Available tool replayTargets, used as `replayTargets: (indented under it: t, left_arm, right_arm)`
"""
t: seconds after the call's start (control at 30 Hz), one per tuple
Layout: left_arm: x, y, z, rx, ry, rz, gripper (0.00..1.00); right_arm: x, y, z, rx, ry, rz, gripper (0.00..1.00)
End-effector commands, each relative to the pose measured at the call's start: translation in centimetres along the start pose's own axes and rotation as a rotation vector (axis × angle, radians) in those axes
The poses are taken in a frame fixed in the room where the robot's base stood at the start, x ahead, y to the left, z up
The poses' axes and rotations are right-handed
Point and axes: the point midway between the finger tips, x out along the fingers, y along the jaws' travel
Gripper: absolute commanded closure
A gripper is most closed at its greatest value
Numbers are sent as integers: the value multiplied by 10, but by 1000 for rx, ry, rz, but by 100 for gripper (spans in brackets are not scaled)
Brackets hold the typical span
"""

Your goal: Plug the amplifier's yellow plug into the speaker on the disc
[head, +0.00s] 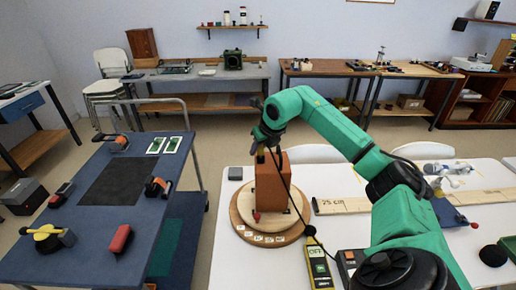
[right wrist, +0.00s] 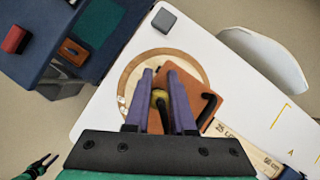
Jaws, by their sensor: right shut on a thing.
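The orange-brown speaker (head: 272,182) stands on a round wooden disc (head: 243,226) with small labels along its front rim. My right gripper (head: 264,148) is at the top of the speaker, on its left side. In the right wrist view its purple fingers (right wrist: 163,97) are shut on the yellow plug (right wrist: 159,95), over the speaker (right wrist: 190,88). A gap between plug and socket cannot be made out. A black cable hangs from the gripper down the speaker's front. A small green and dark part, likely my left gripper (right wrist: 42,164), shows at the lower left; its fingers are unclear.
A yellow meter reading OFF (head: 318,266) and a dark box with orange (head: 350,262) lie in front of the disc. A wooden ruler (head: 340,205) lies right of it, a grey block (head: 235,173) behind left. A blue table (head: 85,245) stands left, across a gap.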

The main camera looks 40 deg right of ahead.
Motion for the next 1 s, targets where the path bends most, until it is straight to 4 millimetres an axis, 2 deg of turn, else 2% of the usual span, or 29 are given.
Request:
replayTargets:
  t: [0.43, 0.47, 0.5, 0.53, 0.57, 0.87, 1.0]
  left_arm:
    - [3, 0, 0, 0, 0, 0, 50]
    - [3, 0, 0, 0, 0, 0, 50]
    - [3, 0, 0, 0, 0, 0, 50]
    - [3, 0, 0, 0, 0, 0, 50]
    - [3, 0, 0, 0, 0, 0, 50]
    - [3, 0, 0, 0, 0, 0, 50]
    - [9, 0, 1, 0, 0, 0, 50]
  right_arm:
    - [3, 0, -2, 0, 0, 0, 100]
    - [3, 0, -2, 0, 0, 0, 74]
    - [3, 0, -2, 0, 0, 0, 58]
    - [3, 0, -2, 0, 0, 0, 47]
    - [3, 0, -2, 0, 0, 0, 42]
    - [2, 0, -2, 0, 0, 0, 42]
    - [-13, -1, -2, 0, -4, -1, 42]
